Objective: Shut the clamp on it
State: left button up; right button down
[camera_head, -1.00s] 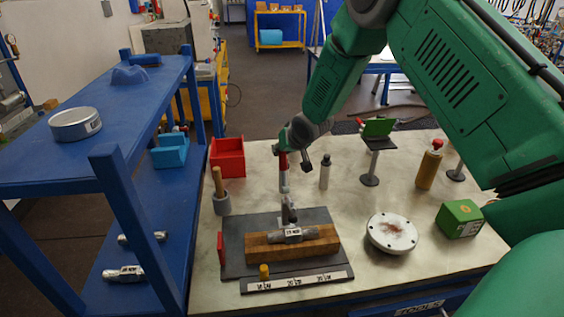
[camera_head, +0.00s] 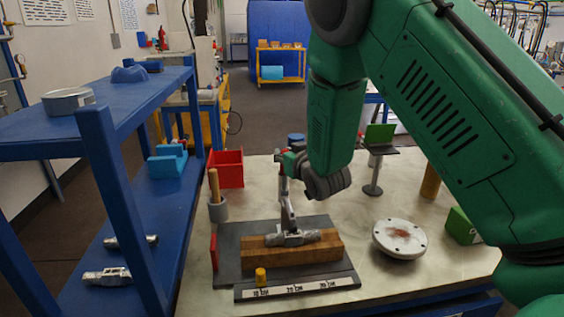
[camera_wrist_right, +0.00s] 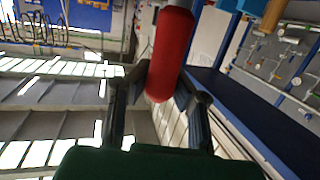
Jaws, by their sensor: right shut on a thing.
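A metal clamp with an upright lever (camera_head: 286,205) stands at the wooden block (camera_head: 265,258) on a dark plate. A silver fitting (camera_head: 292,238) lies on top of the block, by the foot of the lever. The lever has a red grip, seen close in the right wrist view (camera_wrist_right: 170,55). My right gripper (camera_head: 288,165) is shut on this red grip, with a dark finger on each side of it (camera_wrist_right: 160,88). The clamp's arm and its contact with the fitting are too small to tell. My left gripper is not in view.
A red bin (camera_head: 226,168) and a grey pot with a wooden handle (camera_head: 217,210) stand left of the plate. A white flanged disc (camera_head: 400,238) lies to the right. A blue shelf (camera_head: 125,215) borders the table on the left.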

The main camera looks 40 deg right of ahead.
jog(key=shift+s+f, duration=0.3)
jog(key=shift+f, duration=0.15)
jog(key=c, duration=1.3)
grip_release()
jog(key=shift+s+r, duration=0.1)
jog(key=shift+s, duration=0.05)
jog(key=shift+c, duration=0.2)
jog(key=shift+s+a+r, duration=0.1)
jog(key=shift+s+r, duration=0.05)
jog(key=shift+r, duration=0.1)
jog(key=shift+f, duration=0.1)
jog(key=v, duration=1.1)
jog(key=shift+s+a, duration=0.15)
jog(key=shift+s, duration=0.25)
